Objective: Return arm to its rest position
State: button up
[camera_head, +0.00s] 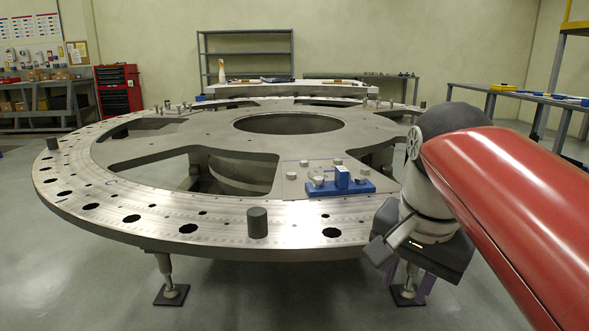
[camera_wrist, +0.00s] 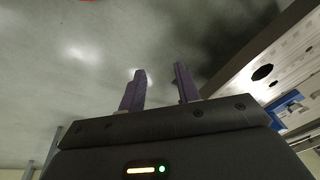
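My gripper (camera_wrist: 160,88) shows in the wrist view with two purple fingers standing apart and nothing between them. In the head view my gripper (camera_head: 411,283) hangs at the end of my red arm, at the right front, beside the plate's outer edge and partly hidden by its own housing. The large round metal turret plate (camera_head: 150,222) stands on legs in the middle of the head view. Its edge also shows at the right of the wrist view (camera_wrist: 290,65).
A blue fixture (camera_head: 340,187) sits on the plate near my arm, with several metal knobs around it. A dark cylinder (camera_head: 257,222) stands on the front rim. A red tool cabinet (camera_head: 118,90), shelves (camera_head: 245,40) and a workbench (camera_head: 530,97) line the room. The floor in front is clear.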

jog(key=s+f+n+t, duration=0.1)
jog(key=s+f+n, duration=0.1)
jog(key=f+n, duration=0.2)
jog(key=s+f+n+t, duration=0.2)
jog(key=s+f+n, duration=0.1)
jog(key=f, duration=0.8)
jog(key=shift+s+d+n, duration=0.15)
jog(key=shift+s+n, duration=0.2)
jog(key=shift+n, duration=0.15)
